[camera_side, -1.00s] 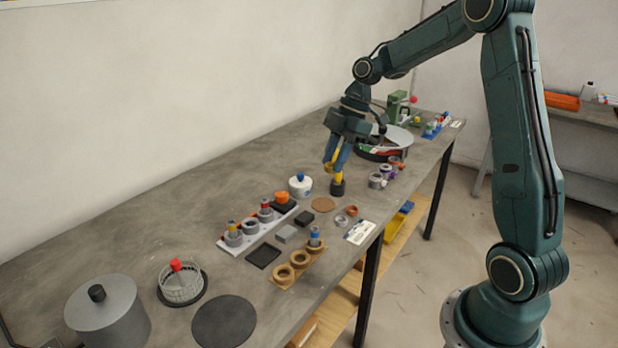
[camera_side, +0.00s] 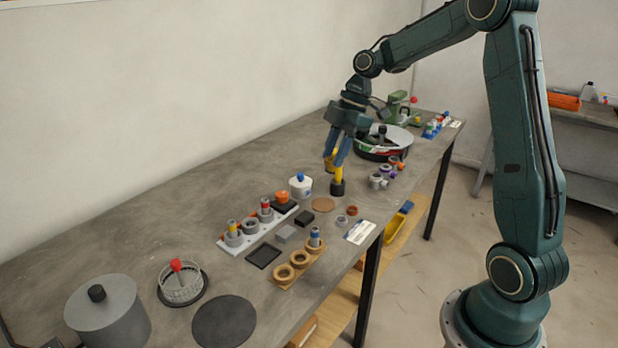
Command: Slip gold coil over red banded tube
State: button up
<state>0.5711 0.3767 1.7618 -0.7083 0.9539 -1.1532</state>
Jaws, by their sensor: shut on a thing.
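My gripper (camera_side: 335,163) is over the middle of the bench, shut on a small yellow-gold piece (camera_side: 330,160) that looks like the gold coil; the blue fingers partly hide it. Just below and to the right, a yellow post (camera_side: 339,176) stands on a round black base (camera_side: 337,188). I cannot tell whether the held piece touches that post. The red banded tube (camera_side: 265,205) stands upright in a pale rack (camera_side: 222,245), left of and nearer than my gripper. Its top looks bare.
The rack also holds a yellow-banded tube (camera_side: 232,228). A white jar (camera_side: 300,186) stands between the rack and my gripper. Small spools (camera_side: 376,181) and a round tray (camera_side: 401,150) are right of the gripper. The bench along the wall is clear.

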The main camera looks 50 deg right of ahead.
send_over(267, 200)
jog(key=f, duration=0.8)
jog(key=shift+w+d+f, duration=0.1)
jog(key=shift+w+d, duration=0.15)
jog(key=shift+d, duration=0.05)
jog(key=shift+f, duration=0.1)
jog(key=shift+f, duration=2.4)
jog(key=shift+f, duration=2.3)
jog(key=o, duration=1)
jog(key=shift+o, duration=1)
